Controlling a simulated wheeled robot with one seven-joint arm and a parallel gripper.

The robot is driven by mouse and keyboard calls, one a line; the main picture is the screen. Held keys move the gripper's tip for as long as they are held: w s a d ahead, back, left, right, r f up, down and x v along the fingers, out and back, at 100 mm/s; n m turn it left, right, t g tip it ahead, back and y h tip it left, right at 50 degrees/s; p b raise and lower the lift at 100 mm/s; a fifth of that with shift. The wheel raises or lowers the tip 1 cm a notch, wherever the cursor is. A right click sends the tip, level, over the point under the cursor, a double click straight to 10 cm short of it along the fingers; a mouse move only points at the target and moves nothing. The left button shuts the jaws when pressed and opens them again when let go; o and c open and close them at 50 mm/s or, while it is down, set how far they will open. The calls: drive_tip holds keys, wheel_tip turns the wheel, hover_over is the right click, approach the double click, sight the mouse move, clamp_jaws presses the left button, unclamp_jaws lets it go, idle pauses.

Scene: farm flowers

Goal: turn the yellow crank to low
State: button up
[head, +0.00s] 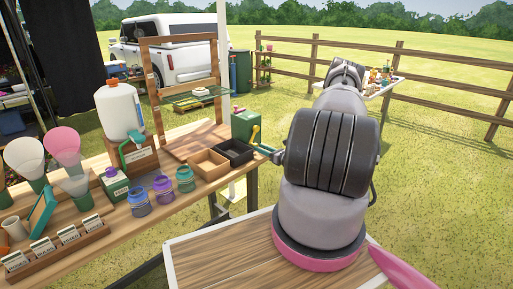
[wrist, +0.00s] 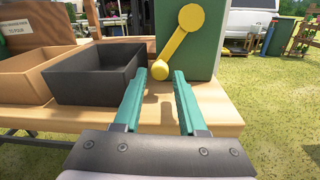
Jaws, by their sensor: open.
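The yellow crank (wrist: 176,47) is on the front of a green box (wrist: 211,42) at the end of the wooden table. Its arm slants from a round hub at upper right down to a knob at lower left. My gripper (wrist: 160,75) is open, its two teal fingers pointing at the box, with the crank's knob showing between and just beyond the tips. Whether the fingers touch the knob is unclear. In the head view the green box (head: 243,122) and yellow crank (head: 255,134) are small, and my arm hides most of my gripper. No low marking can be read.
A black tray (wrist: 88,76) stands left of my fingers, close to the left one, with a brown wooden tray (wrist: 30,75) beside it. A wooden frame (head: 152,85) stands behind. Jars and a white jug (head: 119,112) are farther left on the table. Grass lies open to the right.

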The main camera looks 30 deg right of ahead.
drive_tip(key=shift+x, duration=1.55)
clamp_jaws()
